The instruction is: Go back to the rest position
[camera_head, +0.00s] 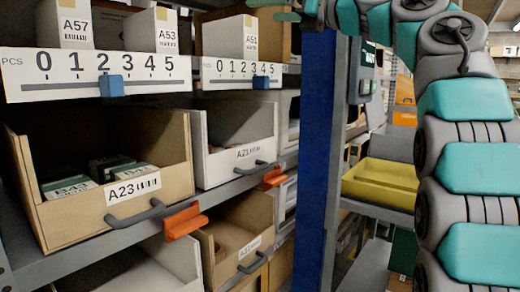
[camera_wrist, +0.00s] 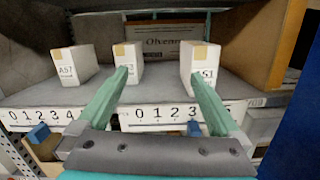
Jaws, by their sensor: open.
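My gripper (camera_wrist: 158,95) shows in the wrist view with its two green fingers spread apart and nothing between them. It points at the upper shelf, where white boxes stand behind the number strips. The right finger overlaps the box marked A51 (camera_wrist: 204,62), and the left finger overlaps the lower part of the middle box (camera_wrist: 129,58); I cannot tell whether they touch. In the head view the gripper (camera_head: 283,10) is only partly in frame at the top, near the A51 box (camera_head: 226,37). My arm comes down the right side of that view.
Boxes A57 (camera_head: 65,24) and A53 (camera_head: 151,29) stand on the upper shelf. Below are an open bin A23 (camera_head: 125,195) and a bin A21 (camera_head: 235,160). Blue sliders (camera_head: 111,86) sit on the scales. A blue post (camera_head: 323,160) stands beside my arm; a yellow bin (camera_head: 380,184) lies beyond.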

